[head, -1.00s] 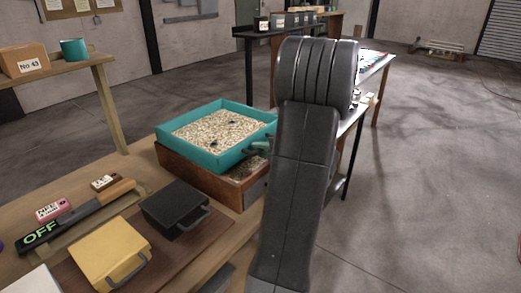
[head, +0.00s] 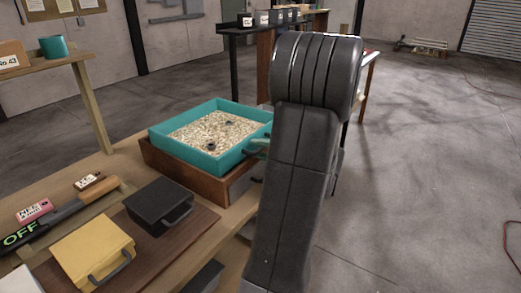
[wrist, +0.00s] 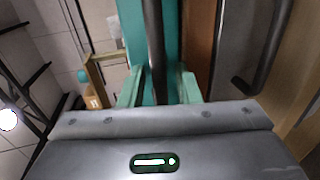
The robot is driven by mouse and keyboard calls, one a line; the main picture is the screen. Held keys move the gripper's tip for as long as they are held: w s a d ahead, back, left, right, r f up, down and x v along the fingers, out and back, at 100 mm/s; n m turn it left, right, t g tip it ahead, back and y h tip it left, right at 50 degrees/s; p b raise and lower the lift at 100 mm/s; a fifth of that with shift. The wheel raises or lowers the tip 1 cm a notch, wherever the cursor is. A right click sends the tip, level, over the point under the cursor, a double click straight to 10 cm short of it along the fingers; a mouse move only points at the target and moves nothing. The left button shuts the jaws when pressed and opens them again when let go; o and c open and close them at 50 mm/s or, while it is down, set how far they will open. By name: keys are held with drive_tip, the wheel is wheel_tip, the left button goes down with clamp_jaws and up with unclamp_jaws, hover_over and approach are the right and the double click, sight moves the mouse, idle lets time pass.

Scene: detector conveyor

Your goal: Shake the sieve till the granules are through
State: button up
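The teal square sieve (head: 198,157) sits on a brown wooden box (head: 190,178) on the bench. A layer of pale granules (head: 205,132) with a couple of dark lumps covers its floor. My gripper (head: 257,147) is at the sieve's right side, mostly hidden behind my arm in the head view. In the wrist view my gripper's teal fingers (wrist: 160,85) stand either side of a dark bar, the sieve's handle (wrist: 154,40), and appear closed on it. The box's inside is hidden under the sieve.
A black lidded case (head: 158,205) and a yellow case (head: 92,250), both with handles, lie on a brown mat in front of the sieve. An OFF display (head: 20,236) is at left. A shelf with a teal cup (head: 53,46) stands behind. Open floor lies right.

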drive_tip(key=v, duration=1.4)
drive_tip(key=shift+b, duration=0.35)
drive_tip(key=shift+w+a, duration=0.1)
drive_tip(key=shift+a, duration=0.05)
